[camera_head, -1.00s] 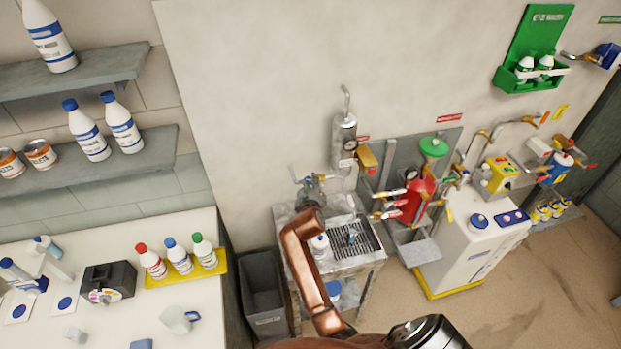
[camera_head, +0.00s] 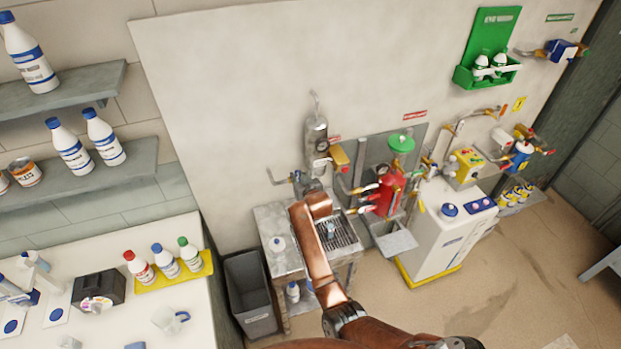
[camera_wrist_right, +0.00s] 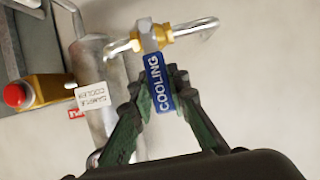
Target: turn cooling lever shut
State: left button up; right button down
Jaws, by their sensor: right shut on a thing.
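The cooling lever (camera_wrist_right: 160,84) is a blue handle lettered COOLING. It hangs from a brass-coloured valve (camera_wrist_right: 158,36) on a bent metal pipe in the right wrist view. My right gripper (camera_wrist_right: 161,94) has its green fingers closed on both sides of the lever. In the head view my right gripper (camera_head: 311,187) is by the wall pipe above the metal bench, and my copper-coloured arm hides most of the lever there. My left gripper is not in view.
A metal cylinder labelled sample cooler (camera_head: 316,138) stands just right of the valve, with a yellow box with a red button (camera_head: 340,158) beside it. The bench (camera_head: 262,226) with a drain grate is below. A red vessel (camera_head: 389,192) stands further right. A grey bin (camera_head: 250,290) is on the floor.

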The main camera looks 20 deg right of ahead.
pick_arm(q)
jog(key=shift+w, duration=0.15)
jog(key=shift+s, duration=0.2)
pick_arm(e)
jog(key=c, duration=1.8)
grip_release()
jog(key=shift+d, duration=0.1)
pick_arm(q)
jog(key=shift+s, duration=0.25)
pick_arm(e)
jog(key=shift+s, duration=0.2)
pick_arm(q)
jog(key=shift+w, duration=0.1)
pick_arm(e)
jog(key=v, duration=1.1)
jog(key=shift+s+r, duration=0.25)
jog(key=shift+s, duration=0.05)
